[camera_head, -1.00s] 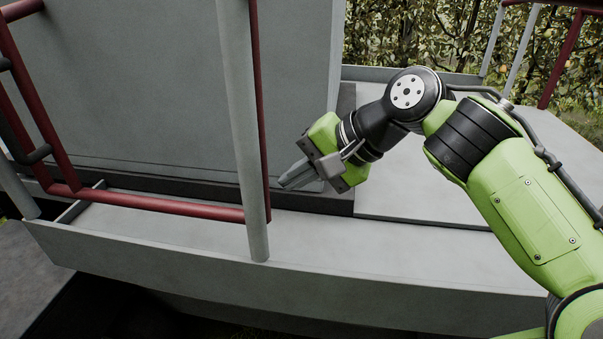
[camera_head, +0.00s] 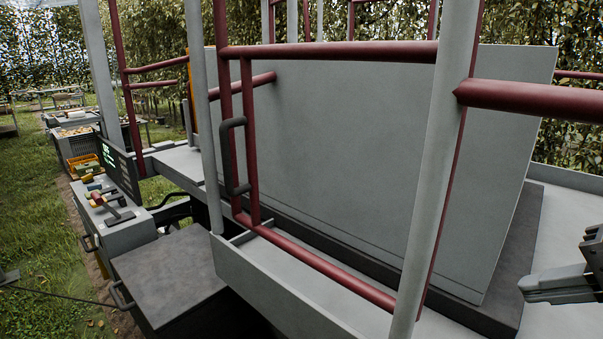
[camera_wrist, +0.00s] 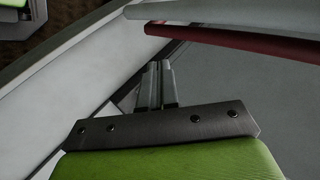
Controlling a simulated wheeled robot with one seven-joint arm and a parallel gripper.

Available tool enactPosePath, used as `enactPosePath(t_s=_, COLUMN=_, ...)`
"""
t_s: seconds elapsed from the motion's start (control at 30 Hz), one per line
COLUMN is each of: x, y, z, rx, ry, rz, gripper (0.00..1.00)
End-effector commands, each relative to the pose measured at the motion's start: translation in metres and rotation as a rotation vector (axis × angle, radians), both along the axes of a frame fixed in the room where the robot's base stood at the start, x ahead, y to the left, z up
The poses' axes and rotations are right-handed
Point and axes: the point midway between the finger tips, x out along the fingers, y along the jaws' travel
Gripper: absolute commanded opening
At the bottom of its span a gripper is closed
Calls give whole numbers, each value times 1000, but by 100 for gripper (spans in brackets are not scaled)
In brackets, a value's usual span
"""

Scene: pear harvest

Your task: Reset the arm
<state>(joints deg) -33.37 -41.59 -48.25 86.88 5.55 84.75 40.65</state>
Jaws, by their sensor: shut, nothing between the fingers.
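My gripper (camera_head: 530,285) shows at the right edge of the head view, over the light grey platform floor, with most of my arm outside the picture. In the wrist view my gripper (camera_wrist: 154,70) has its two grey fingers side by side, shut and with nothing between them. The green wrist body fills the bottom of that view. No pear is near the fingers.
A large grey box (camera_head: 340,150) stands on the platform (camera_head: 560,235). Red rails (camera_head: 330,275) and grey posts (camera_head: 440,170) stand close by. A dark step (camera_head: 170,275) and a control console (camera_head: 112,210) are at left, with grass and crates beyond.

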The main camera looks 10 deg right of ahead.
Motion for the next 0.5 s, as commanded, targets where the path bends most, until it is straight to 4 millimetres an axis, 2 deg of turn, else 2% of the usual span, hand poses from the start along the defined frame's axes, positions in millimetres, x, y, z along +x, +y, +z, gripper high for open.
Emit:
enactPosePath(t_s=0.07, x=2, y=22, z=-9, rx=-89, ry=-10, rz=68, gripper=0)
enactPosePath(t_s=0.17, x=8, y=78, z=-42, rx=-328, ry=-29, rz=255, gripper=0)
enactPosePath(t_s=0.2, x=9, y=101, z=-61, rx=-438, ry=-31, rz=343, gripper=0)
enactPosePath(t_s=0.27, x=9, y=131, z=-94, rx=-591, ry=-21, rz=470, gripper=0)
enactPosePath(t_s=0.3, x=7, y=146, z=-116, rx=-680, ry=-10, rz=553, gripper=0)
enactPosePath(t_s=0.4, x=-1, y=169, z=-164, rx=-844, ry=29, rz=715, gripper=0)
enactPosePath(t_s=0.5, x=-7, y=178, z=-190, rx=-925, ry=52, rz=808, gripper=0)
